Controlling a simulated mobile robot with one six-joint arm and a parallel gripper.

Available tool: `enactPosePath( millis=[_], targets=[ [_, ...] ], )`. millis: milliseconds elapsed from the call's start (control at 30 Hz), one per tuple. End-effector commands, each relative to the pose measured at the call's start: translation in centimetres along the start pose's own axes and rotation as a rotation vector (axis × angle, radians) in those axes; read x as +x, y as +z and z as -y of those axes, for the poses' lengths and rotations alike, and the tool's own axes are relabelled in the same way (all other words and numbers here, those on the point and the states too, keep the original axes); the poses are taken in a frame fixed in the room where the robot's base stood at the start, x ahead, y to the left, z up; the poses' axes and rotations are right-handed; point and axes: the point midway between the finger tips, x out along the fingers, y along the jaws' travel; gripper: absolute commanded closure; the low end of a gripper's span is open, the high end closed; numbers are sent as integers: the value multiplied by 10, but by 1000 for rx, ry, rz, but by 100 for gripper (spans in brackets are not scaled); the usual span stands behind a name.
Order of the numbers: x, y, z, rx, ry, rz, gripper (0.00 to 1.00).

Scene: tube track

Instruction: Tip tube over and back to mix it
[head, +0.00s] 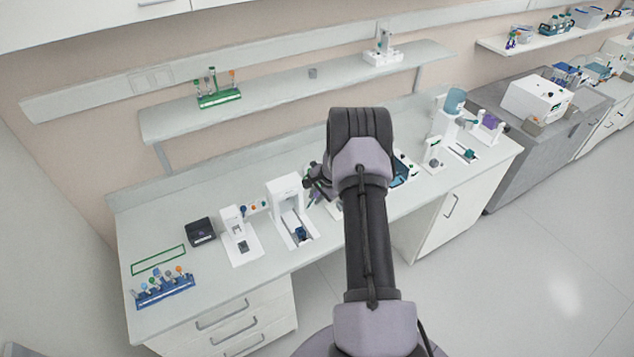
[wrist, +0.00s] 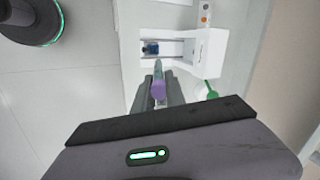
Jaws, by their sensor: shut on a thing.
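My gripper (wrist: 158,96) is shut on a tube with a purple cap (wrist: 158,89). The cap end faces the wrist camera between the two grey fingers, and the rest of the tube is mostly hidden by them. In the head view my gripper (head: 315,188) is above the bench, beside a white slotted device, and partly hidden by my own arm. The tube is too small there to read its tilt clearly.
The white device (head: 285,190) with a blue part in its slot also shows in the wrist view (wrist: 205,52). A blue rack (head: 165,291) with several tubes stands at the bench's left, near a green outline (head: 158,260). A green rack (head: 219,98) is on the shelf.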

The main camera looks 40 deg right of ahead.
Motion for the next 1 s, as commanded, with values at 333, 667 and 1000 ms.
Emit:
enactPosePath(
  millis=[333,667,1000],
  targets=[
    [10,-1,-1,2,345,6,100],
    [3,-2,-1,6,392,6,100],
    [3,-2,-1,6,391,7,100]
  ],
)
